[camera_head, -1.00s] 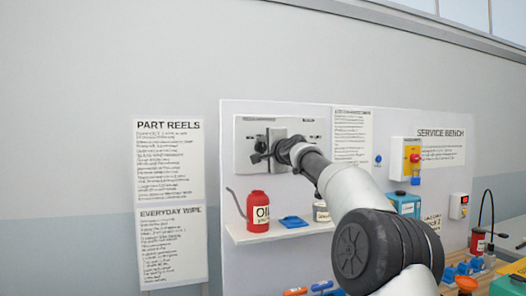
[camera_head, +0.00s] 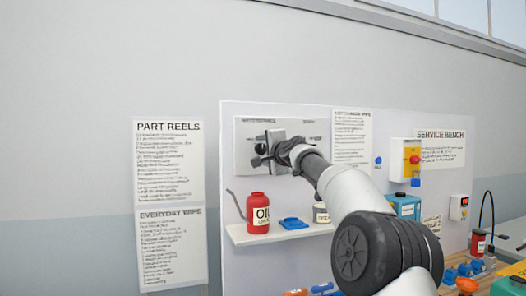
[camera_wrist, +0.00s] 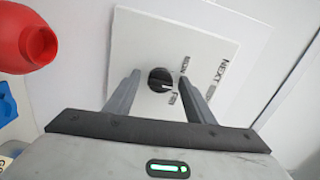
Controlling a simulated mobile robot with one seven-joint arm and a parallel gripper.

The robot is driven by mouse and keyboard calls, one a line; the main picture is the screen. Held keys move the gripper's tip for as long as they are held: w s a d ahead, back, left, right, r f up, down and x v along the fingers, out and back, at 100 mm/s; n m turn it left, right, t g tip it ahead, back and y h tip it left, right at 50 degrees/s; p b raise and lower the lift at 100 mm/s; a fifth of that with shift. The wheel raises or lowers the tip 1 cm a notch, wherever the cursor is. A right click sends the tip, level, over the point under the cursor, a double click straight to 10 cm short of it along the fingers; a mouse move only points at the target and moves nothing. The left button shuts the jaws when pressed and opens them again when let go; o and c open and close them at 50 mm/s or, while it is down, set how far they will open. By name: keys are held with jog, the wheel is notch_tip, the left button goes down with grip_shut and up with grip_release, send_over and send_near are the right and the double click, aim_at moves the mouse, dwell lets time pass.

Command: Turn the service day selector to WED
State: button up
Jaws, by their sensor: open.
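The service day selector is a round black knob (camera_wrist: 160,80) on a pale plate (camera_wrist: 135,40) on the wall panel. Small day labels stand around the knob in the wrist view, but they are mostly too blurred to read. My gripper (camera_wrist: 158,82) is open, with one finger on each side of the knob; I cannot tell whether either finger touches it. In the head view my gripper (camera_head: 262,150) is in front of the plate (camera_head: 310,130) and hides the knob.
A shelf (camera_head: 285,236) below the plate holds a red oil can (camera_head: 257,215), a blue item (camera_head: 293,223) and a small container (camera_head: 321,213). A yellow box with a red button (camera_head: 412,158) is to the right.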

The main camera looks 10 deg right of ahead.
jog(key=s+d+b, duration=0.3)
jog(key=s+b, duration=0.7)
jog(key=s, duration=0.7)
jog(key=shift+d, duration=0.2)
